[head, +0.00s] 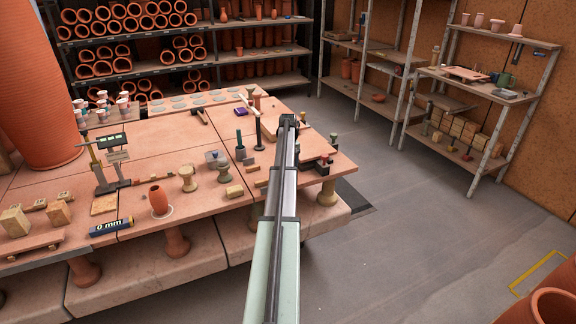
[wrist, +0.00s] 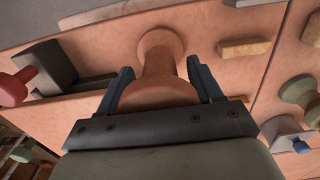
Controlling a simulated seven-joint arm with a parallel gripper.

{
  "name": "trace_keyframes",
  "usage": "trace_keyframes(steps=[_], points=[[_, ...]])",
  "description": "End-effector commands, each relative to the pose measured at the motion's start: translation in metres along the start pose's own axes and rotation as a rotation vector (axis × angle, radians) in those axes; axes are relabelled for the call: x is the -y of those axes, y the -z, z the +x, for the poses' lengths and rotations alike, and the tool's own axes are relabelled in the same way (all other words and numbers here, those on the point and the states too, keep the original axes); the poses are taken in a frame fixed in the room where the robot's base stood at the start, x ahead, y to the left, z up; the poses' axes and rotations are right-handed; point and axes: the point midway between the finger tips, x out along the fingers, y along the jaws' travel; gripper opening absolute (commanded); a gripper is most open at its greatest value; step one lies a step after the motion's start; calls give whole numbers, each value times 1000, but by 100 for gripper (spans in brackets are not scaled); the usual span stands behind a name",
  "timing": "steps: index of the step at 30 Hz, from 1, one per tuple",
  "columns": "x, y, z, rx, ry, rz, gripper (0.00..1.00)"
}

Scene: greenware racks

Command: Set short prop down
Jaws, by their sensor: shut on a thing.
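The short prop (wrist: 158,62) is a terracotta spool shape, narrow in the middle and flared at both ends. In the wrist view my gripper (wrist: 158,85) has its blue fingers on either side of the near flared end and is shut on it. The prop's far end points at the terracotta tabletop (wrist: 210,85); I cannot tell whether it touches. In the head view my arm reaches over the right part of the table (head: 60,185) and hides the prop and my fingers.
In the wrist view a pale slab (wrist: 120,10) lies beyond the prop, a tan block (wrist: 243,48) and a greenish spool (wrist: 298,92) to the right, and a grey block (wrist: 45,62) with a red knob to the left. A height gauge (head: 106,165) and a small pot (head: 158,200) stand further left.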

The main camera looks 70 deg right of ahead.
Motion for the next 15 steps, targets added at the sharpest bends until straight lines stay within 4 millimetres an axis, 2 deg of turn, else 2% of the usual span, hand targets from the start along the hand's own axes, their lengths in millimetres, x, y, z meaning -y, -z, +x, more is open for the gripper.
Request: trace_keyframes(steps=[12,13,15], points=[[0,0,4,-1,-1,0,22],[0,0,4,-1,-1,0,67],[0,0,4,-1,-1,0,73]])
